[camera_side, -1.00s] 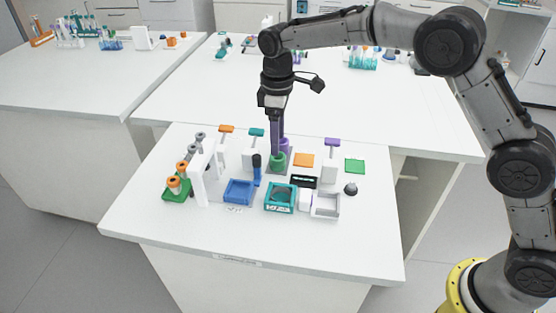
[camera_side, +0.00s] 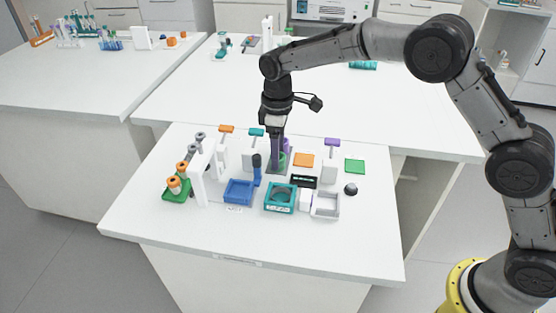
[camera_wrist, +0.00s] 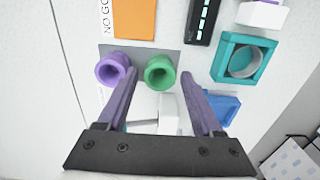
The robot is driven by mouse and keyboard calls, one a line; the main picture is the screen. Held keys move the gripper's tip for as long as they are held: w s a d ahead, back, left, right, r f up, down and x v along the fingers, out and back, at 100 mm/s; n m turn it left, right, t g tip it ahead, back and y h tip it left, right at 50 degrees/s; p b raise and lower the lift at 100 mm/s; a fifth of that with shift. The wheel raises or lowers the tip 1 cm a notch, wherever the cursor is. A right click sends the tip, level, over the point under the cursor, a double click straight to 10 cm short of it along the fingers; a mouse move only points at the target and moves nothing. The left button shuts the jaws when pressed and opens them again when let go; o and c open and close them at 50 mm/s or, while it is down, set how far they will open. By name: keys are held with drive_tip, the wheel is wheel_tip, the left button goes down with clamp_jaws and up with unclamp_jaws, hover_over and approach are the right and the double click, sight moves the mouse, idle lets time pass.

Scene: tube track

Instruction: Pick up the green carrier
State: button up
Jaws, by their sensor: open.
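The green carrier (camera_wrist: 160,72) is a hollow, flanged round piece. It stands on a grey pad (camera_wrist: 138,50) beside a similar purple carrier (camera_wrist: 112,68). In the side view the green carrier (camera_side: 283,161) is partly hidden by my fingers. My gripper (camera_wrist: 158,82) is open and points down, with the green carrier showing between its fingertips in the wrist view. The left finger is close to the gap between the two carriers; I cannot tell whether it touches either. In the side view my gripper (camera_side: 277,163) is low, at the carrier.
An orange square (camera_wrist: 134,18), a black panel with green lights (camera_wrist: 202,18), a teal block with a round recess (camera_wrist: 225,65) and a blue tray (camera_side: 239,191) lie close by. A green rack with grey and orange pieces (camera_side: 176,190) stands left. The table's front is clear.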

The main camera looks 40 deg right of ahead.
drive_tip(key=c, duration=0.9)
drive_tip(key=shift+r, duration=2.8)
